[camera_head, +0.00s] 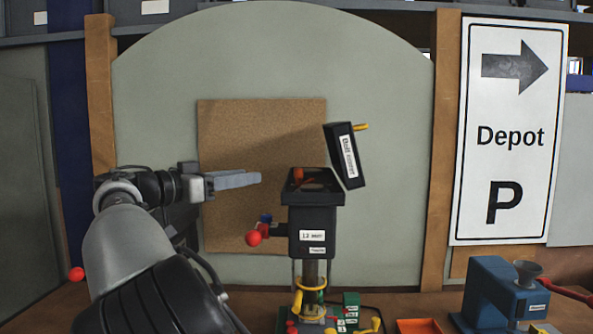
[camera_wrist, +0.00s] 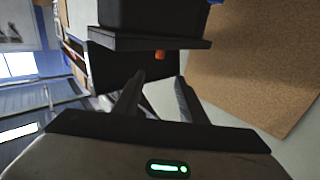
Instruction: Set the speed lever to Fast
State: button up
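A black machine (camera_head: 312,225) stands upright in the middle of the head view, with its hinged lid (camera_head: 346,160) raised. A red ball knob (camera_head: 254,238) sticks out on its left. My gripper (camera_head: 258,178) is left of the machine's top, pointing right, above the red knob. In the wrist view its two fingers (camera_wrist: 157,88) are apart with nothing between them.
A blue machine (camera_head: 500,290) with a grey funnel stands at the right, beside an orange tray (camera_head: 418,326). A cork board (camera_head: 225,125) hangs on the panel behind. A Depot sign (camera_head: 510,130) stands at the right.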

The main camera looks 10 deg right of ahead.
jog(key=p+x, duration=0.2)
jog(key=x, duration=1.4)
jog(key=shift+p, duration=0.4)
grip_shut()
